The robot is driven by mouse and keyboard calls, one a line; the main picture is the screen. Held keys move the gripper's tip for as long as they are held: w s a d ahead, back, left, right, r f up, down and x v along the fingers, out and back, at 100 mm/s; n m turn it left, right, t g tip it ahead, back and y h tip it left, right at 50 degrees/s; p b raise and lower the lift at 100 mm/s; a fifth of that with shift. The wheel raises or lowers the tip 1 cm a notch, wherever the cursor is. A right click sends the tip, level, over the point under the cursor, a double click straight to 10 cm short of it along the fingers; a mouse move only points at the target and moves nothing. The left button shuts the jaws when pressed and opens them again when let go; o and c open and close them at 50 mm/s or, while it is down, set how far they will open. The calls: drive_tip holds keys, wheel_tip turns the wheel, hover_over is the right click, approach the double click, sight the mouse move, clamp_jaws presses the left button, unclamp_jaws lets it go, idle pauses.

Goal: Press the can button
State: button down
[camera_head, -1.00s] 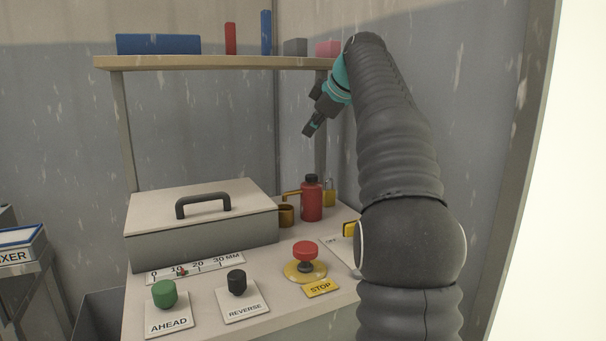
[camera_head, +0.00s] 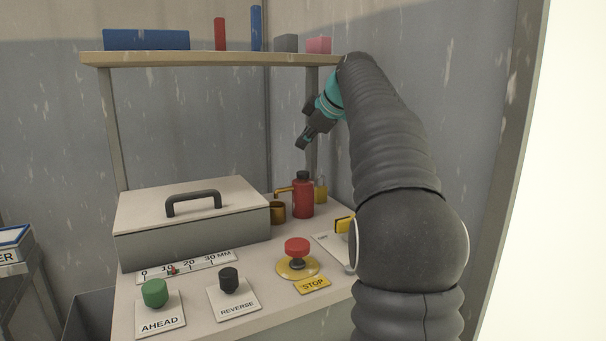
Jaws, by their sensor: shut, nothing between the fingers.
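My gripper (camera_head: 302,143) is shut and empty. It hangs in the air under the right end of the shelf, above the red bottle, pointing down and left. No button with a readable "can" label shows. A pale plate (camera_head: 327,242) with a yellow part (camera_head: 344,225) lies at the right of the bench; its small lettering is unreadable and my arm hides part of it. The readable buttons are a green AHEAD button (camera_head: 154,292), a black REVERSE button (camera_head: 229,279) and a red mushroom STOP button (camera_head: 297,248) on a yellow base. My gripper touches none of them.
A lidded box (camera_head: 190,244) with a dark handle fills the bench's left rear. A red bottle (camera_head: 303,199), a brass mug (camera_head: 277,212) and a yellowish padlock (camera_head: 321,190) stand behind. A shelf (camera_head: 200,59) with blocks hangs above. A millimetre scale (camera_head: 188,267) lies in front of the box.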

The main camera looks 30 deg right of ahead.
sight(304, 173)
drive_tip(key=shift+f+b, duration=1.55)
drive_tip(key=shift+f, duration=0.65)
drive_tip(key=shift+f, duration=0.15)
drive_tip(key=shift+f+b, duration=0.25)
drive_tip(key=shift+b, duration=0.05)
drive_tip(key=shift+f+b, duration=0.45)
drive_tip(key=shift+f, duration=0.15)
idle(0.7)
drive_tip(key=shift+r, duration=0.15)
drive_tip(key=shift+r+p, duration=0.85)
drive_tip(key=shift+p, duration=0.1)
drive_tip(key=shift+r+p, duration=2.1)
drive_tip(key=shift+r, duration=0.45)
